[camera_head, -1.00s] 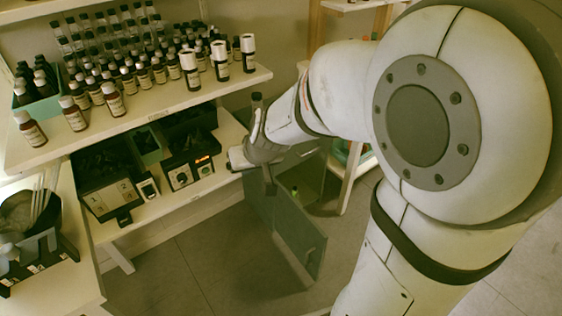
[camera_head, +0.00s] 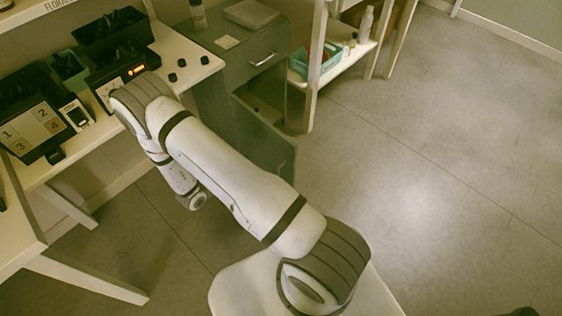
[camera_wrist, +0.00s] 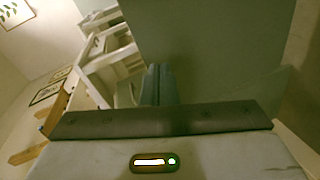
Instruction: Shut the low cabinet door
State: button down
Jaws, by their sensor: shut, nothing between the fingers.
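The low grey-green cabinet (camera_head: 212,78) stands at the end of the bench in the head view. Its drawer (camera_head: 263,58) with a metal handle is shut. The compartment below is open, and its door (camera_head: 278,158) stands swung out into the room, partly hidden by my arm. In the wrist view my gripper (camera_wrist: 158,72) is shut and empty. A large grey-green panel (camera_wrist: 215,50) fills much of that view close to the fingers; I cannot tell whether they touch it. In the head view my fingers are hidden behind my arm.
A bench (camera_head: 185,55) with black boxes and small dark caps lies left of the cabinet. A white shelf unit (camera_head: 308,100) with a teal bin (camera_head: 316,62) stands to its right. The floor (camera_head: 440,170) on the right is clear.

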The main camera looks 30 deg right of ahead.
jog(key=s+d+f+n+h+b, duration=0.1)
jog(key=s+f+h, duration=0.2)
jog(key=s+f, duration=0.15)
jog(key=g+b, duration=0.1)
jog(key=b, duration=0.2)
send_near(289, 150)
jog(key=x, duration=0.6)
jog(key=shift+w+d+f, duration=0.1)
jog(key=shift+w+d, duration=0.1)
jog(key=shift+d, duration=0.15)
